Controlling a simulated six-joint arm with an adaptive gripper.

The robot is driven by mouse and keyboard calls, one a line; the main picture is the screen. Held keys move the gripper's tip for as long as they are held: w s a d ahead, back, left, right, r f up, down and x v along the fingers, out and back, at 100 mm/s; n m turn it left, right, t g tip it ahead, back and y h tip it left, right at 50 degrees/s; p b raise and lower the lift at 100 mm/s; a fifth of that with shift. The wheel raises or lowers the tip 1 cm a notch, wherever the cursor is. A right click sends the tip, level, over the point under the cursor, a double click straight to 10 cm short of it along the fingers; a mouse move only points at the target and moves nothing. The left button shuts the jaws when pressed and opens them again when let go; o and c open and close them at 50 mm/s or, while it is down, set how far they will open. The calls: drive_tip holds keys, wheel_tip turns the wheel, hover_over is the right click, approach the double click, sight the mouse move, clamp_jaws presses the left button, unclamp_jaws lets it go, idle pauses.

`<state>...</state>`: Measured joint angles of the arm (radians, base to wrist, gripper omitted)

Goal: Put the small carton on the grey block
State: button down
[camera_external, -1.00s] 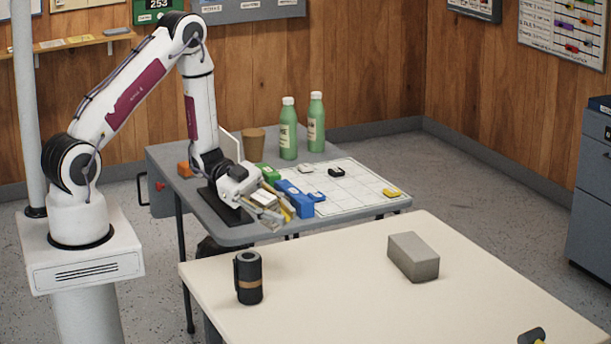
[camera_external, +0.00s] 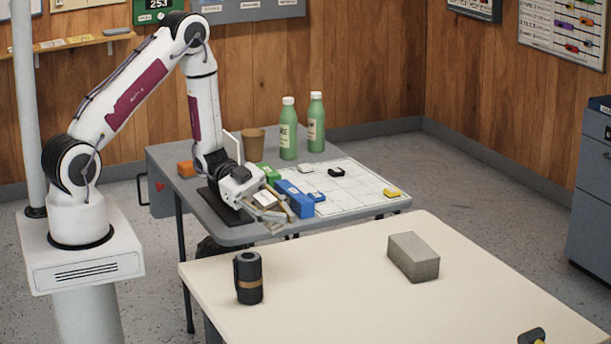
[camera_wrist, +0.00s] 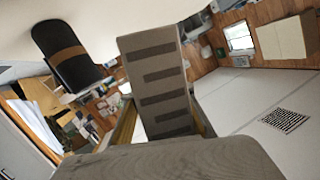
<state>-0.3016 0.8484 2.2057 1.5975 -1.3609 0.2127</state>
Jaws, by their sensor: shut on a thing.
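The grey block (camera_external: 420,262) lies on the cream table (camera_external: 330,290), towards its far right side, and its top is bare. My gripper (camera_external: 268,212) is low over the front edge of the grey table, left of a blue box (camera_external: 294,198). It is shut on what I take to be the small carton. The carton is mostly hidden by the fingers. In the wrist view a yellow-brown edge (camera_wrist: 124,128) shows between the striped finger and the near finger of my gripper (camera_wrist: 165,137).
A dark cylinder with a brown band (camera_external: 248,278) stands at the cream table's left, also in the wrist view (camera_wrist: 68,55). Green bottles (camera_external: 288,130), a brown cup (camera_external: 253,140) and small blocks are on the grey table (camera_external: 230,236). The cream table's middle is clear.

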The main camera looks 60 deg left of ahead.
drive_tip(key=w+d+r+n+t+y, duration=0.1)
drive_tip(key=w+d+r+n+t, duration=0.2)
drive_tip(key=w+d, duration=1.35)
drive_tip(key=w+d+r+n+t+y, duration=0.1)
drive_tip(key=w+n+t+y, duration=0.15)
drive_tip(key=w, duration=0.35)
drive_tip(key=w+r+n+t+y, duration=0.2)
drive_tip(key=w+n, duration=0.2)
drive_tip(key=w, duration=0.2)
drive_tip(key=w+a+n+t+y, duration=0.3)
drive_tip(key=w+a+n+y, duration=0.3)
drive_tip(key=shift+w+a, duration=0.15)
drive_tip(key=shift+w, duration=0.1)
drive_tip(key=shift+y, duration=0.25)
wheel_tip(320, 180, down, 6)
drive_tip(key=shift+f, duration=0.2)
